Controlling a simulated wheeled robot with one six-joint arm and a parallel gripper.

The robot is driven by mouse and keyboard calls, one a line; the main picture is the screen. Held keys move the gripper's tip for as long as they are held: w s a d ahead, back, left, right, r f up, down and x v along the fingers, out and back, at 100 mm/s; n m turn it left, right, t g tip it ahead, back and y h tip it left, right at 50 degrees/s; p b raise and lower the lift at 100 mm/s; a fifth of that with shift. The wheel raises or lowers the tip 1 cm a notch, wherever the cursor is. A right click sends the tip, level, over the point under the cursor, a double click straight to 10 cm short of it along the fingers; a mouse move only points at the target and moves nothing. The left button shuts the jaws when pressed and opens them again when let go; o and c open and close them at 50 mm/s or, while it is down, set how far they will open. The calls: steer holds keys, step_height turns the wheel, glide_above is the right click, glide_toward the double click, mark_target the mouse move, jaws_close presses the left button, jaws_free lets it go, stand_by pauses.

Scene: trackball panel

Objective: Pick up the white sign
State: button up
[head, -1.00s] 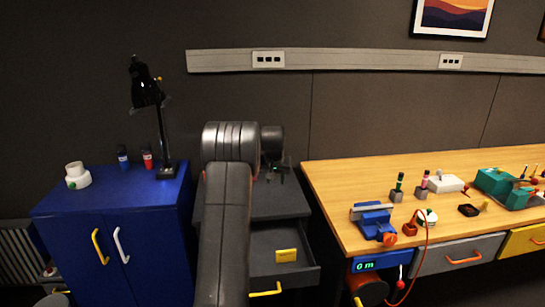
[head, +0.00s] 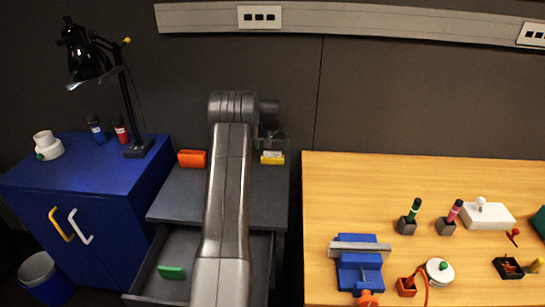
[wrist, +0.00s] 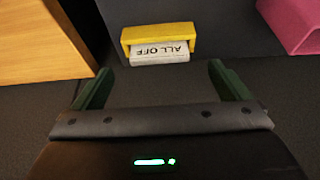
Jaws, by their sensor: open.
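The white sign (wrist: 160,57) reads "ALL OFF", upside down in the wrist view, and sits in a yellow holder (wrist: 158,33). In the head view, the sign (head: 272,154) shows as a small white strip by the yellow holder (head: 272,161), on the grey cabinet top (head: 180,200) near its right side. My gripper (wrist: 161,82) is open and empty, with its dark green fingers spread. The sign lies ahead of the fingers and roughly centred between them, apart from both. In the head view, my gripper (head: 271,140) is just above and behind the holder, partly hidden.
An orange block (head: 192,158) stands on the same cabinet top, left of my arm. A pink block (wrist: 290,25) shows in the wrist view. The open drawer below holds a green block (head: 171,272). A wooden table (head: 340,200) stands right; a blue cabinet (head: 85,165) with a lamp stands left.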

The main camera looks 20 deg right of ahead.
mark_target(273, 157)
steer(key=shift+p+x, duration=0.5)
steer(key=shift+x, duration=1.6)
steer(key=c, duration=1.1)
